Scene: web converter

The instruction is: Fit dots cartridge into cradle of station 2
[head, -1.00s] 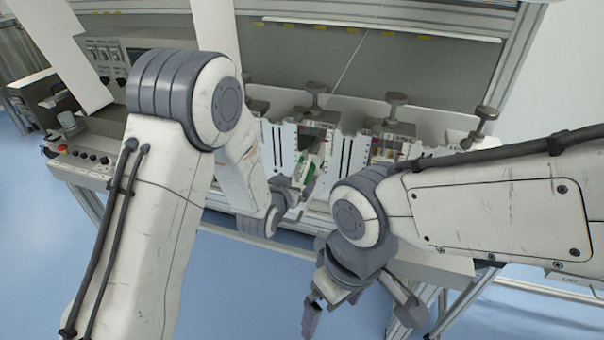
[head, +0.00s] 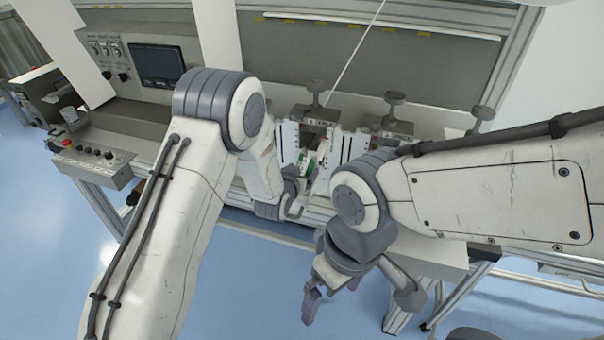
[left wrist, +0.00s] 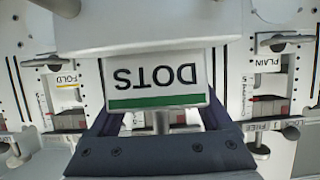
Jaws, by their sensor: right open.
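The dots cartridge (left wrist: 156,80) fills the middle of the left wrist view, its white label with a green stripe reading DOTS upside down. My left gripper (left wrist: 158,120) has its dark fingers on both sides of it and is shut on it. In the head view the cartridge (head: 309,165) shows its green stripe at the front of a station with a dark opening (head: 318,132), with my left gripper (head: 297,195) at its near end. The cartridge hides that station's cradle in the wrist view, so I cannot tell how deep it sits. My right gripper (head: 332,294) is open and empty, low in front of the bench.
Neighbouring stations labelled FOLD (left wrist: 66,80) and PLAIN (left wrist: 268,66) flank the cartridge, each with a knob on top. A control box (head: 92,160) with a red button and a dark screen (head: 157,64) are at the left.

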